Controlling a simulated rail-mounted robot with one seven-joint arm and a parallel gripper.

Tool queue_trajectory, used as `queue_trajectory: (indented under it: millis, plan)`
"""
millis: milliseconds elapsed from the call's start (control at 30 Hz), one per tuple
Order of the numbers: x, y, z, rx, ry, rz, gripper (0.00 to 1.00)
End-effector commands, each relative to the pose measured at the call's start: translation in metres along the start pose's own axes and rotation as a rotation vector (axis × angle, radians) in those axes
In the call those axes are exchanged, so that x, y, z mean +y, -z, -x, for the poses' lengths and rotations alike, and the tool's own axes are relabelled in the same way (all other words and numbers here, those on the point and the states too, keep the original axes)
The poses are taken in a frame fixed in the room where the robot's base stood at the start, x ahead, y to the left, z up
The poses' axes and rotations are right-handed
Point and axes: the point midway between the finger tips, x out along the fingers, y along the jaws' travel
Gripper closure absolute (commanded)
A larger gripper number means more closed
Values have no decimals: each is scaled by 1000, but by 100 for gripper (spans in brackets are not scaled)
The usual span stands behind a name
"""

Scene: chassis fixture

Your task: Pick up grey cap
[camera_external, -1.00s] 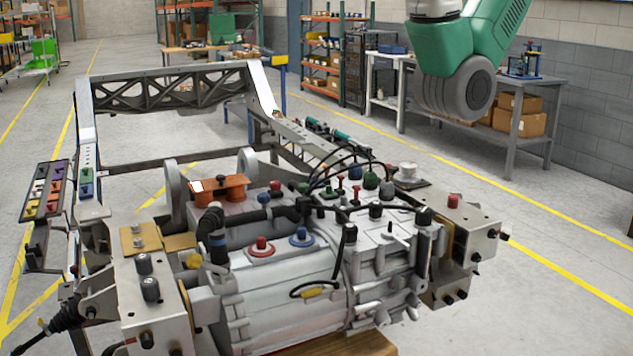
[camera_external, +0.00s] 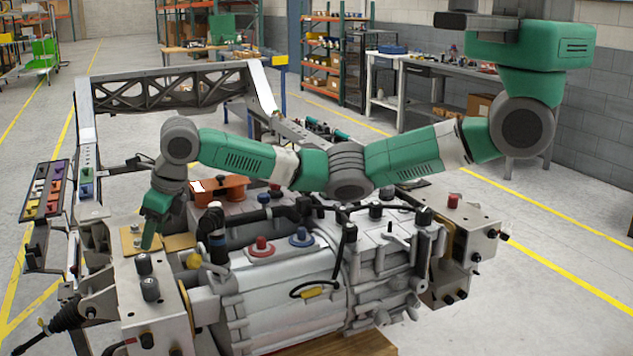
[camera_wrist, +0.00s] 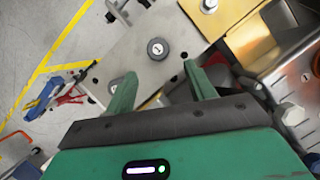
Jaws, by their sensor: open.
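A dark grey round cap (camera_wrist: 157,48) stands on a bare metal plate in the wrist view, just beyond the fingertips and between their lines. In the external view two dark grey caps stand on the left metal block, a rear one (camera_external: 143,264) and a front one (camera_external: 150,289). I cannot tell which of these the wrist view shows. My gripper (camera_wrist: 160,72) is open and empty, its green fingers spread wide. In the external view my gripper (camera_external: 150,235) points down near the rear cap, by the tan plate. No contact with a cap shows.
The tan plate (camera_external: 128,240) with bolts lies behind the caps. A black hose (camera_external: 217,240) and a yellow cap (camera_external: 193,260) stand to their right. An orange bracket (camera_external: 222,189) and the grey engine block (camera_external: 285,290) lie under and beside my arm.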

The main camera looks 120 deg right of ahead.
Motion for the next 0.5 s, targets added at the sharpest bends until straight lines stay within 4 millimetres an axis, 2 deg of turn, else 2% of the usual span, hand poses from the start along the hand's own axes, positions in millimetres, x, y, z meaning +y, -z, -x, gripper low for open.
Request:
queue_trajectory:
  millis: [67,267,367,500]
  plan:
    - [1,0,0,0,-1,1,46]
    - [2,0,-25,-1,-2,0,46]
    - [2,-2,-27,-3,-3,0,46]
    - [0,-3,-55,-1,-2,-1,46]
